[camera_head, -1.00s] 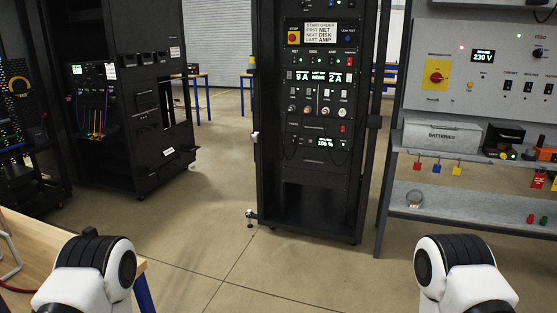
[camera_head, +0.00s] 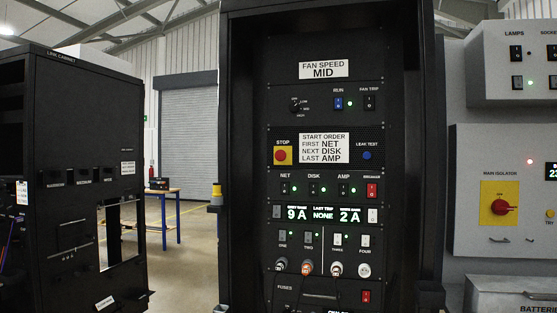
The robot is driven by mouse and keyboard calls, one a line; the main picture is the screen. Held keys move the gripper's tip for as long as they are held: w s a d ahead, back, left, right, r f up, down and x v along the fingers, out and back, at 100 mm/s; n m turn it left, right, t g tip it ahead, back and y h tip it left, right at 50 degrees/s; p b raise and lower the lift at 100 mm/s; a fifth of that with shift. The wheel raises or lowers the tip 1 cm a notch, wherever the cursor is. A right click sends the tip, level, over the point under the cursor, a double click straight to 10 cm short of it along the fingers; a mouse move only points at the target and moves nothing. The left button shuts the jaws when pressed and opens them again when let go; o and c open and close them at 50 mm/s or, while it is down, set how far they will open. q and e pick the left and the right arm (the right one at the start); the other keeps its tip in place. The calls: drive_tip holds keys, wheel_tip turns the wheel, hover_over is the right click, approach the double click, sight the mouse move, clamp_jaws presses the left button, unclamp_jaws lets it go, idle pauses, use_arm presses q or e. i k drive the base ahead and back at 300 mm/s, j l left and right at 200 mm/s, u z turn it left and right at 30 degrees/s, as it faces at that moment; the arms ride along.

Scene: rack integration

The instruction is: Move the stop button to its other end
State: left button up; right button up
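The stop button (camera_head: 281,155) is a red round button on a yellow square plate in the middle rack, under the word STOP. It sits left of the START ORDER label (camera_head: 324,148) and above the NET switch. I cannot tell from here whether it is pressed in or out. Neither of my grippers shows in the head view.
The black rack (camera_head: 243,180) stands straight ahead, with fan controls above and a breaker panel below. A grey panel with a red main isolator (camera_head: 499,207) is at right. The link cabinet (camera_head: 75,130) is at left. Open floor lies between cabinet and rack.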

sight(280, 155)
drive_tip(key=i+j, duration=0.7)
